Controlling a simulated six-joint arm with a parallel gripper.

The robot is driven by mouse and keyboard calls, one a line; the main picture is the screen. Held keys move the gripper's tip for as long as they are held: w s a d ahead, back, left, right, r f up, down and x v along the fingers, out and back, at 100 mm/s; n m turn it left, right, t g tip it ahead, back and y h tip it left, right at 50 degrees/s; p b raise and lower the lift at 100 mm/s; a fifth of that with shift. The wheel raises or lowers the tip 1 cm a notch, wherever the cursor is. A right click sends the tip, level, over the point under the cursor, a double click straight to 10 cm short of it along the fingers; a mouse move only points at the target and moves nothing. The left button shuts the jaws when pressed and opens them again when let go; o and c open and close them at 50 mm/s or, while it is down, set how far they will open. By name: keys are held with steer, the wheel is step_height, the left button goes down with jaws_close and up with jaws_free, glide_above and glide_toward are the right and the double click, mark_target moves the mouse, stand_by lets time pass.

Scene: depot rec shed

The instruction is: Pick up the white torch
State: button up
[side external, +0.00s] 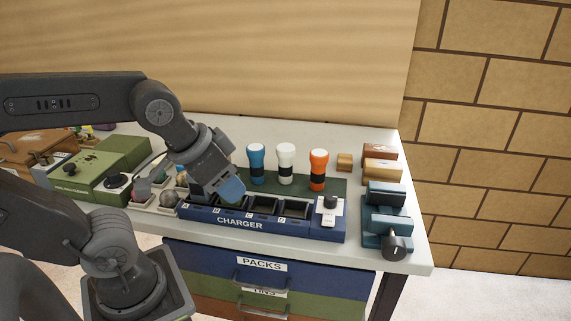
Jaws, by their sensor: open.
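The white torch (286,163) stands upright on a dark green mat (330,187) behind the charger. It has a black band around its middle and stands between a blue torch (256,163) on the left and an orange torch (318,169) on the right. My gripper (232,192) is over the left part of the charger, left of and nearer the camera than the white torch, and apart from it. It is open. A blue piece shows at its tip; I cannot tell whether that is a finger or something behind it.
The blue charger (262,225) has a row of bays, some dark and empty-looking. A blue vise-like device (386,222) and wooden blocks (380,160) stand at the right. Green boxes (95,170) crowd the left. Drawers (262,282) sit below the bench edge.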

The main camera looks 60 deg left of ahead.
stand_by(0.3)
steer(key=o, duration=0.5)
steer(key=w+a+r+m+g+y, duration=0.1)
steer(key=w+a+r+m, duration=0.2)
steer(key=w, duration=0.4)
steer(key=w+a+r+m+g+y, duration=0.1)
steer(key=w+a+m+g, duration=0.1)
steer(key=w+a+m, duration=0.3)
steer(key=m+g+y, duration=0.1)
steer(key=m+g, duration=0.2)
steer(key=m, duration=0.7)
glide_toward(286, 147)
steer(key=x, duration=0.7)
steer(key=shift+s+a, duration=0.15)
steer(key=shift+x, duration=2.6)
